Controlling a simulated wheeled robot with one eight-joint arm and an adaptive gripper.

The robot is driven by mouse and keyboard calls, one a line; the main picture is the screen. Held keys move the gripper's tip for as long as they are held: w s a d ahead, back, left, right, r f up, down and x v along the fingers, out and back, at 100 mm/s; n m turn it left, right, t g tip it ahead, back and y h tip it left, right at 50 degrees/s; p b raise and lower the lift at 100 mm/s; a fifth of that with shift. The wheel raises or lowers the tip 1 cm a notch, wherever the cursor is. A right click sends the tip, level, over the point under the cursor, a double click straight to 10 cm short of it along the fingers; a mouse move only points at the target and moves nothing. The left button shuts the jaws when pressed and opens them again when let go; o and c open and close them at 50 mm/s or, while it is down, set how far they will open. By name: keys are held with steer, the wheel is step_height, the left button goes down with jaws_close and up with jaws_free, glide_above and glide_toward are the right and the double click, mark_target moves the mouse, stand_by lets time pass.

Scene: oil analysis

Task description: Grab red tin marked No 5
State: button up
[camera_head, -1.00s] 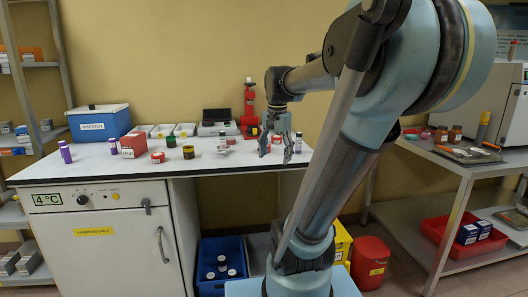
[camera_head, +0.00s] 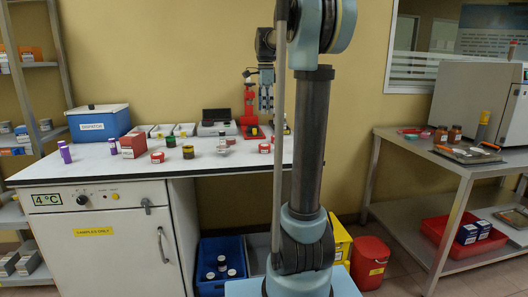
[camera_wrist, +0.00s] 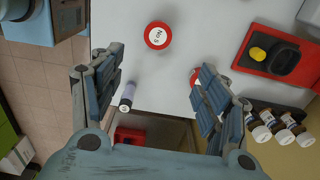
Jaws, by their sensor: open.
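A round red tin (camera_wrist: 158,36) with a white label stands on the white table in the wrist view, top centre. The label reads "No" and a digit that looks like 5. My gripper (camera_wrist: 148,92) is open and empty, its fingers apart, with this tin beyond the fingertips. A second red tin (camera_wrist: 195,76) is partly hidden by the right finger, its marking unreadable. In the head view my gripper (camera_head: 266,104) hangs above the rear of the table. Red tins show below it (camera_head: 264,148) and further left (camera_head: 158,157); I cannot read their labels there.
A purple tube (camera_wrist: 128,97) is near the left finger. A red device (camera_wrist: 285,50) with a yellow knob and several small bottles (camera_wrist: 268,122) are at right. In the head view, a red box (camera_head: 132,145) and a green tin (camera_head: 171,141) stand on the table (camera_head: 110,175).

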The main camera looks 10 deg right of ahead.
glide_above(264, 145)
steer(key=f, duration=1.1)
steer(key=shift+w+d, duration=0.2)
steer(key=shift+d, duration=0.15)
steer(key=shift+s+a+f, duration=0.1)
steer(key=shift+a+f, duration=0.05)
steer(key=shift+f, duration=1.25)
steer(key=shift+s+a+f, duration=0.1)
steer(key=shift+f, duration=1.25)
steer(key=shift+c, duration=0.4)
steer(key=c, duration=1.1)
